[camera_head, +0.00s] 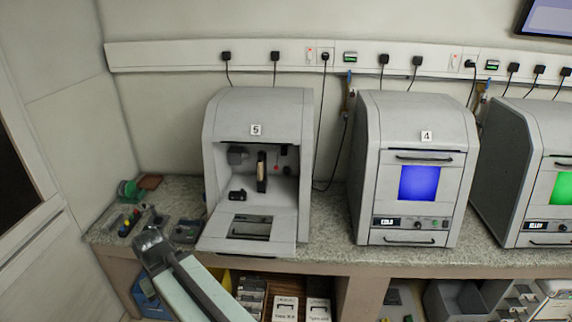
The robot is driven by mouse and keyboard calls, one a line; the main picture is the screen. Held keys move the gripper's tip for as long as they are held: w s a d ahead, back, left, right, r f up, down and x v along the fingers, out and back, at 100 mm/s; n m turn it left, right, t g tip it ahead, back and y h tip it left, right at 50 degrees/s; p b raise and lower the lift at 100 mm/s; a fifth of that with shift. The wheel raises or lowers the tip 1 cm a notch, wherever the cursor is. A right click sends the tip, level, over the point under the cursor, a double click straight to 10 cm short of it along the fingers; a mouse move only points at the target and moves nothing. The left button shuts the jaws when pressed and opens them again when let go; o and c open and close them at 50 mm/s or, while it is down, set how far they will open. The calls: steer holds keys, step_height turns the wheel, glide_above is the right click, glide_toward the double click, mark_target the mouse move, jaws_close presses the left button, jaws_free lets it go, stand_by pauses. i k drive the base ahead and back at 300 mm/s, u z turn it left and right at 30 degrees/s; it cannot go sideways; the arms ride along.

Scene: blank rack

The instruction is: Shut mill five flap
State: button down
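Mill five (260,110) is the grey machine at the left, marked with a 5. Its flap (246,236) hangs open at the bottom front, folded down and forward over the bench.
Mill four (420,130) stands to the right with its flap closed and a blue window. Another machine (520,165) with a green window is at the right edge. Shelves with boxes are below.

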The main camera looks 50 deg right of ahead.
mark_target(281, 242)
steer(key=z, duration=1.15)
steer(key=k, duration=0.5)
